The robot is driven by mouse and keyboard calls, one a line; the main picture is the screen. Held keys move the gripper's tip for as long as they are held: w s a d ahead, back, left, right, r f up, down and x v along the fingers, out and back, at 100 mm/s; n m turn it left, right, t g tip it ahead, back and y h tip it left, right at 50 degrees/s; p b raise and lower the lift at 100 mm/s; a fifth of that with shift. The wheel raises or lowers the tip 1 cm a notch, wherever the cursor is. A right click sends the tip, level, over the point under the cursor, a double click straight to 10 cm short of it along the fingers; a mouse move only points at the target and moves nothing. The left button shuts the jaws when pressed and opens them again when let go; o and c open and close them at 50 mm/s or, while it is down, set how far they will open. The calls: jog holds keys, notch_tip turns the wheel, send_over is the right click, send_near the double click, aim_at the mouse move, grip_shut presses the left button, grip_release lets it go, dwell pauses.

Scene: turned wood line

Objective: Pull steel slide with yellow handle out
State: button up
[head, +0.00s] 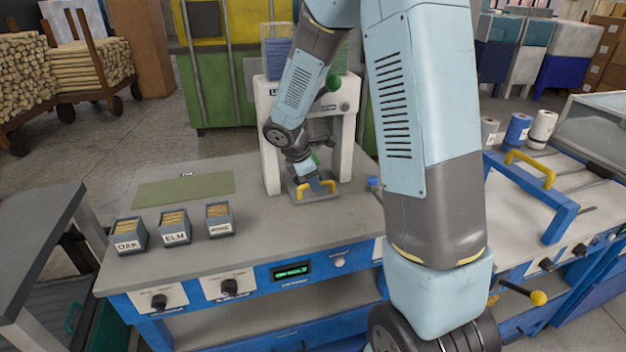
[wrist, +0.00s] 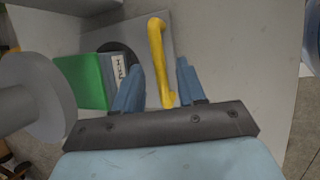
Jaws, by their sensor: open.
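The steel slide (head: 318,197) lies at the foot of the white press on the bench, with its yellow handle (head: 316,188) at its front. In the wrist view the yellow handle (wrist: 157,58) runs up from between my two blue fingers, and the grey slide plate (wrist: 183,45) shows behind it. My gripper (wrist: 156,78) is open, with one finger on each side of the handle's near end and gaps visible beside it. In the head view my gripper (head: 306,174) is just above the handle. Whether a finger touches the handle I cannot tell.
The white press (head: 270,130) stands over the slide. Labelled bins, including OAK (head: 131,236), and a green mat (head: 184,189) are on the bench's left. The bench front-centre is clear.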

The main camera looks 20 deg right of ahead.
grip_shut()
dwell(0.4)
dwell(0.4)
